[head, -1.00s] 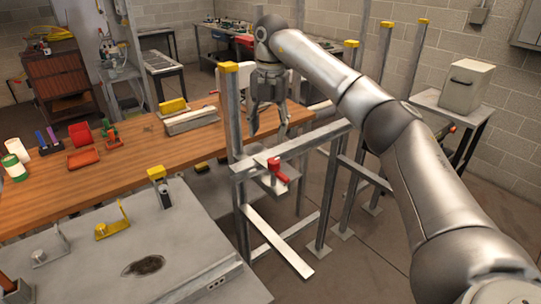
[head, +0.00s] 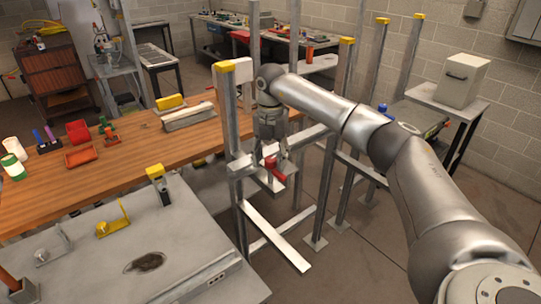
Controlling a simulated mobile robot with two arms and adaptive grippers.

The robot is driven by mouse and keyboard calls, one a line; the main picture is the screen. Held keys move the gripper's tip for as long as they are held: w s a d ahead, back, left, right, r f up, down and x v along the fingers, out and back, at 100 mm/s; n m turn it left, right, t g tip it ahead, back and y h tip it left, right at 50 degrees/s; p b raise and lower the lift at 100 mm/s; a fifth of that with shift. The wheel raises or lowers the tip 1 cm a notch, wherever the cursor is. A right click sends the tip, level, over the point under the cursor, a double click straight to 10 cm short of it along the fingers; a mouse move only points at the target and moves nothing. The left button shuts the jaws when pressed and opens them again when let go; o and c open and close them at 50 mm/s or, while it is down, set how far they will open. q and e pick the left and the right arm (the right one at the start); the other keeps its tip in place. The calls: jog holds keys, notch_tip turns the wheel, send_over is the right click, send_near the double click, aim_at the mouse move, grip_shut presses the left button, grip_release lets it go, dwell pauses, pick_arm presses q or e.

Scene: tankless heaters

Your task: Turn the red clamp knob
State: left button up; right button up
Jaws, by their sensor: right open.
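The red clamp knob (head: 274,168) sits on a small metal plate (head: 266,184) at the steel crossbar of the rack, in the middle of the head view. My right gripper (head: 272,160) points down over the knob with its fingers open. The fingers appear to be on either side of the knob and partly hide it and the bar. I cannot tell whether they touch it. My left gripper is out of view.
Yellow-capped steel posts (head: 228,110) stand close around the knob. A wooden bench (head: 120,170) with tools and a grey metal table (head: 110,245) lie to the left. A small stand with a white box (head: 463,82) is at the back right.

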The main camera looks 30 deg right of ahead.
jog(key=shift+c, duration=0.3)
jog(key=c, duration=1)
jog(key=shift+o, duration=0.2)
jog(key=shift+n, duration=0.3)
